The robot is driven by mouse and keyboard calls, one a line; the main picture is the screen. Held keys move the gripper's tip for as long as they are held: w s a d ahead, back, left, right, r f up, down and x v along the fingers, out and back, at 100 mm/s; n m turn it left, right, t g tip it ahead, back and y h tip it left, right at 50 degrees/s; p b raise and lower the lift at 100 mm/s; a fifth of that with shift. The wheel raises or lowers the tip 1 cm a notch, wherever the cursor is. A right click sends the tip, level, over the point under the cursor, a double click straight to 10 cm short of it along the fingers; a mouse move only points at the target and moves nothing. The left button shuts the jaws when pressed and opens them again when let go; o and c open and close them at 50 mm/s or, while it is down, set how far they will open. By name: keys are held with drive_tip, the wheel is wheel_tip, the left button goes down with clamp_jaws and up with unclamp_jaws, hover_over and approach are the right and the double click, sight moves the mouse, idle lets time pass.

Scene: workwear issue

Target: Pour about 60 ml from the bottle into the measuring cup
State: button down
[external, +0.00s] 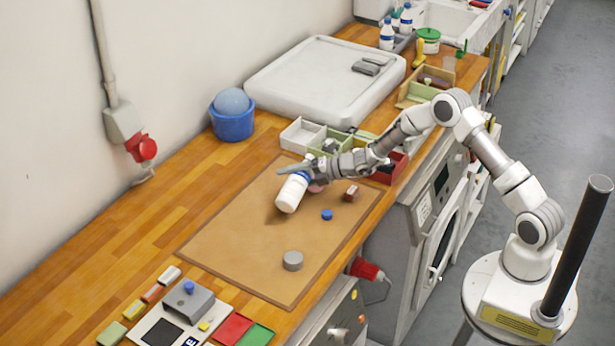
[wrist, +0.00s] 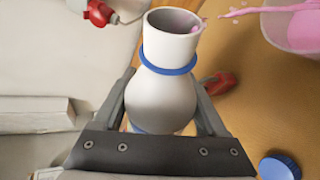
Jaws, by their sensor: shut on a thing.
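My gripper (external: 300,176) is shut on the white bottle (external: 291,193), with one finger on each side of it in the wrist view (wrist: 168,100). The bottle has a blue ring at its neck, and its mouth is open with pink inside. It is tilted in the external view, above the brown mat. Pink liquid and drops show between the mouth and the measuring cup (wrist: 268,32), at the top right of the wrist view. The cup holds pink liquid; its level cannot be read. A blue cap (external: 327,214) lies on the mat and also shows in the wrist view (wrist: 279,166).
The brown mat (external: 225,235) has clear room at its left. A grey cylinder (external: 292,260) and a small red-brown block (external: 350,193) stand on it. Open trays (external: 303,133) lie behind my gripper. A blue tub (external: 232,122) holding a ball stands near the wall.

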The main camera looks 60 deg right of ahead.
drive_tip(key=shift+d, duration=0.15)
drive_tip(key=shift+f+n+h+b, duration=0.15)
drive_tip(key=shift+n+h+b, duration=0.2)
drive_tip(key=shift+b, duration=0.2)
drive_tip(key=shift+d+f, duration=0.1)
idle(1.5)
drive_tip(key=shift+d+f+n+h+b, duration=0.1)
drive_tip(key=shift+f+n+h+b, duration=0.2)
drive_tip(key=shift+b, duration=0.65)
drive_tip(key=r+n+h+b, duration=0.1)
drive_tip(key=b, duration=0.1)
drive_tip(key=shift+d+r+b, duration=0.1)
drive_tip(key=shift+d+b, duration=0.25)
drive_tip(key=shift+d, duration=0.05)
drive_tip(key=shift+w+d+r+n+h+b, duration=0.1)
drive_tip(key=shift+d+r+n+h+b, duration=0.45)
drive_tip(key=shift+b, duration=0.7)
wheel_tip(320, 180, up, 4)
drive_tip(key=n+h+b, duration=0.1)
drive_tip(key=b, duration=0.4)
drive_tip(key=n+h+b, duration=0.1)
drive_tip(key=n+b, duration=0.1)
drive_tip(key=b, duration=0.3)
drive_tip(key=n+h+b, duration=0.2)
drive_tip(key=b, duration=0.2)
drive_tip(key=shift+w+a+r+t+b, duration=0.1)
drive_tip(key=shift+r+t+b, duration=0.15)
drive_tip(key=shift+t+b, duration=0.15)
